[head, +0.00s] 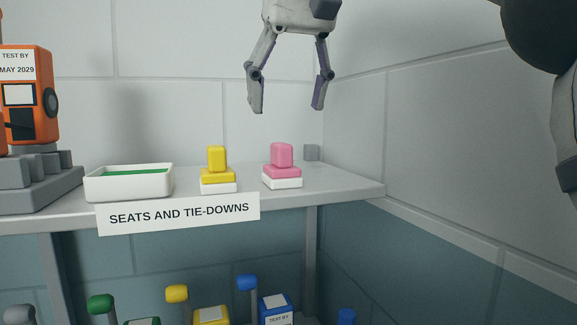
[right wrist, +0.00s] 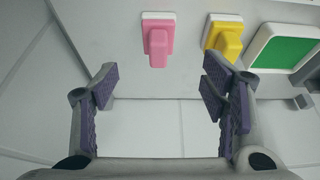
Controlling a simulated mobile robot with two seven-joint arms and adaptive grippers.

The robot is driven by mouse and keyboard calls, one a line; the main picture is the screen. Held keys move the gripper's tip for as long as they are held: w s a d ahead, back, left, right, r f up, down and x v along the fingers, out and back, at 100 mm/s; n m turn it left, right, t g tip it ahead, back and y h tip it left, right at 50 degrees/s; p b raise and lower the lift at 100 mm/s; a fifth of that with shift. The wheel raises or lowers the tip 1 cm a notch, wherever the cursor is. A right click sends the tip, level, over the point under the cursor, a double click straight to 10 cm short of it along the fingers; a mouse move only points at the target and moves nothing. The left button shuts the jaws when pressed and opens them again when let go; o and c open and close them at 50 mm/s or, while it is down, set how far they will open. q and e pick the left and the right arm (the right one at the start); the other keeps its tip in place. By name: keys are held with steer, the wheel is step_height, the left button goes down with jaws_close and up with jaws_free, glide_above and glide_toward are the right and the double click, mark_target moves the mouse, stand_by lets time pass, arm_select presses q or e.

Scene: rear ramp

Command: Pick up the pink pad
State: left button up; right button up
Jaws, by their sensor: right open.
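The pink pad (head: 282,157) sits on a white base on the shelf, near its right end. It has a block-shaped grip on top of a wider pink layer. It also shows in the right wrist view (right wrist: 158,42), at the top, beyond the fingertips. My right gripper (head: 288,108) is open and empty, above the pad in the head view and not touching it. In the right wrist view its two purple-lined fingers (right wrist: 161,86) are spread wide. My left gripper is not clearly seen; a dark arm part shows at the head view's right edge.
A yellow pad (head: 217,175) on a white base stands just left of the pink one. Further left are a white tray (head: 128,186) with a green inside and an orange device (head: 30,95). The wall (head: 450,130) is close on the right.

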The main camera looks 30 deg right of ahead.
mark_target(283, 144)
steer(key=x, duration=1.1)
steer(key=shift+w+d, duration=0.1)
steer(key=c, duration=1.2)
